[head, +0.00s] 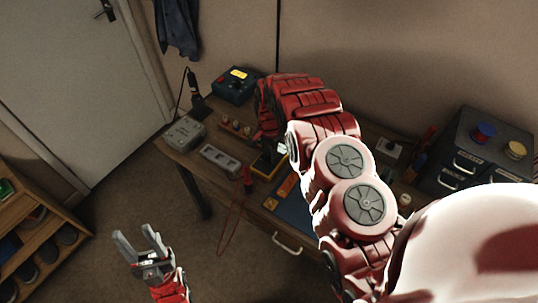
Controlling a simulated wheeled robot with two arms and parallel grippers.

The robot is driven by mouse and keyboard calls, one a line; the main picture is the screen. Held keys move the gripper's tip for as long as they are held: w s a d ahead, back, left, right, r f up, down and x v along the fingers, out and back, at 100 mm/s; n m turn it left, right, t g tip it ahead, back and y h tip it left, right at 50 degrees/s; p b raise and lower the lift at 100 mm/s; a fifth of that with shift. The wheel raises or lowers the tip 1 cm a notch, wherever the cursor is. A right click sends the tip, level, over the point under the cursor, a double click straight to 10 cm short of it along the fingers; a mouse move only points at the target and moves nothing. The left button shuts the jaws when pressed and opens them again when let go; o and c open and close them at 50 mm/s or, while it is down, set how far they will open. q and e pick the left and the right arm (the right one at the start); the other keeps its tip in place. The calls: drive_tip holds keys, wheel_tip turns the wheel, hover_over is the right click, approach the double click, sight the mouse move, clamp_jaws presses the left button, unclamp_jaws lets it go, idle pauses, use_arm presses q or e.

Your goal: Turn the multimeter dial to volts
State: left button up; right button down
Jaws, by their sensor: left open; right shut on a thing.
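The multimeter (262,167), dark with a yellow edge, is on the workbench (226,177) near its front edge, with a red lead running down beside it. My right gripper (269,148) reaches down over it from above and is shut on its dial. The hand covers the dial, so its markings and pointer direction cannot be read. My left gripper (136,234) is open and empty, low at the left, in front of the bench and away from the multimeter.
A grey box (185,133), a grey strip (220,159) and a blue device with a yellow display (235,85) are on the bench left of my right arm. Dark drawers (470,150) stand at the right. A wooden shelf (40,225) is at the far left. Floor is clear around my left gripper.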

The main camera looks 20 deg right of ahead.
sight(269, 155)
idle(0.6)
drive_tip(key=c, duration=0.5)
unclamp_jaws()
drive_tip(key=shift+a, duration=0.1)
drive_tip(key=shift+r, duration=0.1)
drive_tip(key=shift+w+r+b, duration=0.1)
drive_tip(key=shift+r+b, duration=0.45)
drive_tip(key=shift+r, duration=0.4)
wheel_tip(269, 155, up, 4)
drive_tip(key=shift+f+b, duration=0.1)
drive_tip(key=shift+b, duration=0.65)
wheel_tip(269, 155, up, 12)
drive_tip(key=p, duration=1.1)
drive_tip(key=shift+p, duration=0.3)
drive_tip(key=shift+w, duration=0.1)
